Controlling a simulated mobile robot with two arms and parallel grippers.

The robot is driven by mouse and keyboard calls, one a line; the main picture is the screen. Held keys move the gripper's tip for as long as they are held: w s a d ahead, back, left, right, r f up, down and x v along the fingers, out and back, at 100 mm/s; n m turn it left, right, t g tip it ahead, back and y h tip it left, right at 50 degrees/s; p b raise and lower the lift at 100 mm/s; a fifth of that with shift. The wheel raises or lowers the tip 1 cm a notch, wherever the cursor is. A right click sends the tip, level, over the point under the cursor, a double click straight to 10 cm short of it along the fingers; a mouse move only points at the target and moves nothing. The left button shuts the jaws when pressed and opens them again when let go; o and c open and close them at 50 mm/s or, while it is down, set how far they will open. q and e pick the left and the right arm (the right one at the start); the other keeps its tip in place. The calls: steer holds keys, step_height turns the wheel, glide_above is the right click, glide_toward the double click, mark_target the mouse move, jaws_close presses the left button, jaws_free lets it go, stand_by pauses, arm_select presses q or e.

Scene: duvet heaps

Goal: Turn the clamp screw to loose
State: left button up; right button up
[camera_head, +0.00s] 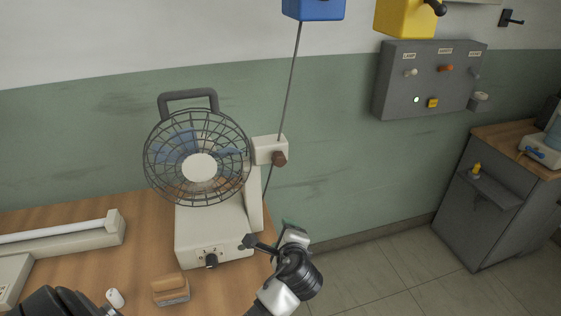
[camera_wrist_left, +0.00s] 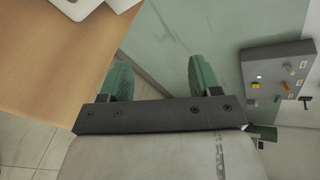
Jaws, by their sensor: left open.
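The fan (camera_head: 198,165) stands on the wooden table with its wire cage facing me. A pale clamp block (camera_head: 265,150) sits at the right of the cage. A brown knob (camera_head: 279,158) on the block looks like the clamp screw; how tight it is cannot be told. My left gripper (camera_head: 270,236) is below the knob, by the right side of the fan base, and touches neither visibly. In the left wrist view its green fingers (camera_wrist_left: 160,80) are apart with nothing between them. The knob does not show there. My right gripper is out of view.
A wooden-backed brush (camera_head: 170,288) and a lamp bar (camera_head: 60,236) lie on the table (camera_head: 145,262). A grey switch panel (camera_head: 430,80) hangs right. Floor beside the table is clear.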

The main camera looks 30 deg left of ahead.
mark_target(282, 163)
arm_select(q)
steer(key=w+a+r+m+t+y, duration=0.15)
steer(key=w+r+m+y, duration=0.35)
steer(key=r, duration=0.7)
steer(key=shift+n, duration=0.5)
steer(key=x, duration=0.3)
steer(key=p+x, duration=0.1)
steer(key=x, duration=0.2)
steer(key=p+x, duration=0.1)
steer(key=x, duration=0.2)
steer(key=shift+w+d+f, duration=0.2)
steer(key=shift+w, duration=0.15)
steer(key=shift+w+a+t+h, duration=0.3)
steer(key=shift+w+a, duration=0.15)
steer(key=shift+a, duration=0.1)
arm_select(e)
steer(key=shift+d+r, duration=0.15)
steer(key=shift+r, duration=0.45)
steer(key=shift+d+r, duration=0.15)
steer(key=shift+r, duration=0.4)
arm_select(q)
steer(key=shift+c, duration=0.4)
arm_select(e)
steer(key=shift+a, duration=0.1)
